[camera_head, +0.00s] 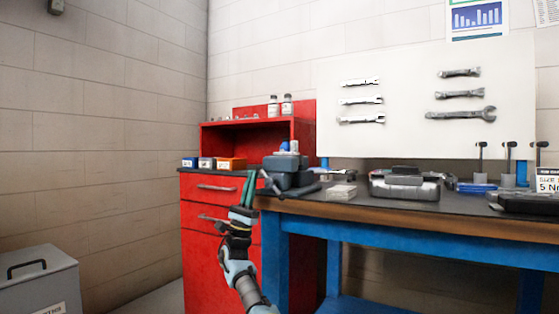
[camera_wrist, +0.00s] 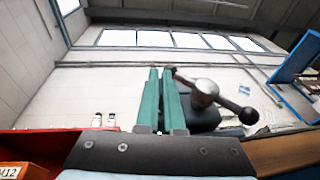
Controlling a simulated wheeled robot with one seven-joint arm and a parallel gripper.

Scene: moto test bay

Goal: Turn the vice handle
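The vice (camera_head: 290,172) is a dark grey-blue body at the left end of the workbench. Its handle (camera_head: 270,183) is a dark bar on the vice's left side. In the wrist view the handle (camera_wrist: 228,104) slants across a round metal boss, with a dark knob at its lower right end. Its upper left end comes close to the right fingertip and is partly hidden there. My gripper (camera_head: 249,178) has two green fingers pointing up, just left of the vice. In the wrist view my gripper (camera_wrist: 160,72) shows a narrow gap between the fingers, with nothing visible in it.
The workbench (camera_head: 420,219) has a wooden edge and blue legs. A red cabinet (camera_head: 207,240) stands behind my arm, with small boxes (camera_head: 231,164) on top. A grey case (camera_head: 404,187) lies right of the vice. A grey bin (camera_head: 40,285) stands at lower left.

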